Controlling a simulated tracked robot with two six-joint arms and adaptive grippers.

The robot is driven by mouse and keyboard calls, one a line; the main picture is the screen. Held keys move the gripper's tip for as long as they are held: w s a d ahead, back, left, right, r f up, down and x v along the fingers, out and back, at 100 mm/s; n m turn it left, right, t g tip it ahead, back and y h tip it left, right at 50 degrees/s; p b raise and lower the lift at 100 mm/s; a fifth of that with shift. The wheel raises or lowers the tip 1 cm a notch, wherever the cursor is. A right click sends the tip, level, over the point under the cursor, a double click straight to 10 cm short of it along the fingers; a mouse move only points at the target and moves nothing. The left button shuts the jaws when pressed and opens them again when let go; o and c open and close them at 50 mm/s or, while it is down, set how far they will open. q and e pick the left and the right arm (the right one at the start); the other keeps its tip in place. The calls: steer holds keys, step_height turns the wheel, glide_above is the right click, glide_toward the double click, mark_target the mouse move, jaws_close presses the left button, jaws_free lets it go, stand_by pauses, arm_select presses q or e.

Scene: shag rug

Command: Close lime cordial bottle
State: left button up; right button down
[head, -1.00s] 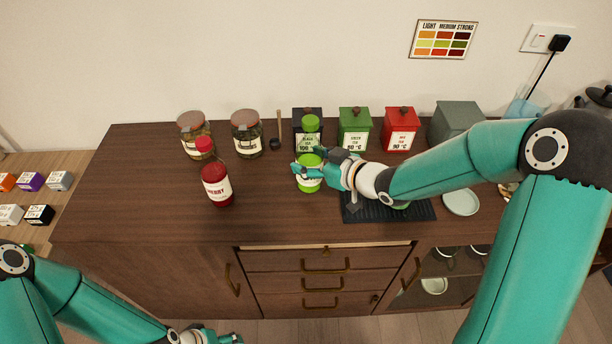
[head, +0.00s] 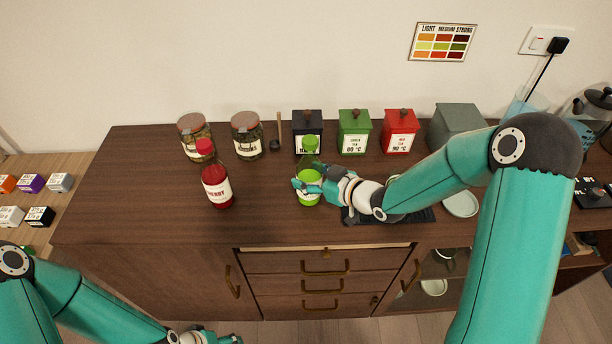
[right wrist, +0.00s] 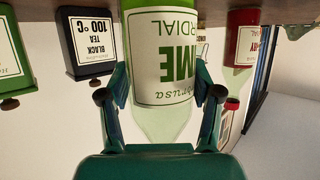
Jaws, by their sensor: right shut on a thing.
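The lime cordial bottle (head: 308,199) is green with a pale label and stands upright near the middle of the sideboard. Its green cap (head: 310,144) shows at the top of the clear neck; I cannot tell whether it is seated. My right gripper (head: 311,183) is shut on the bottle's upper body, coming from the right. In the right wrist view the bottle (right wrist: 162,60) appears upside down between the two fingers (right wrist: 160,96), and its cap is hidden. My left gripper (head: 212,337) is at the bottom edge, away from the bottle, its jaws unclear.
A red cherry bottle (head: 216,190) stands left of the lime bottle. Two jars (head: 247,138) and black (head: 307,125), green (head: 354,133) and red (head: 399,133) tea tins stand behind. A dark mat (head: 425,215) lies right, under my right arm. The sideboard's front strip is clear.

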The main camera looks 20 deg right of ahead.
steer(key=shift+c, duration=1.1)
jaws_free()
steer(key=shift+f, duration=0.1)
steer(key=shift+r, duration=0.25)
steer(key=b+v, duration=0.1)
steer(key=v, duration=1.1)
steer(key=shift+f, duration=0.15)
steer(key=shift+s, duration=0.1)
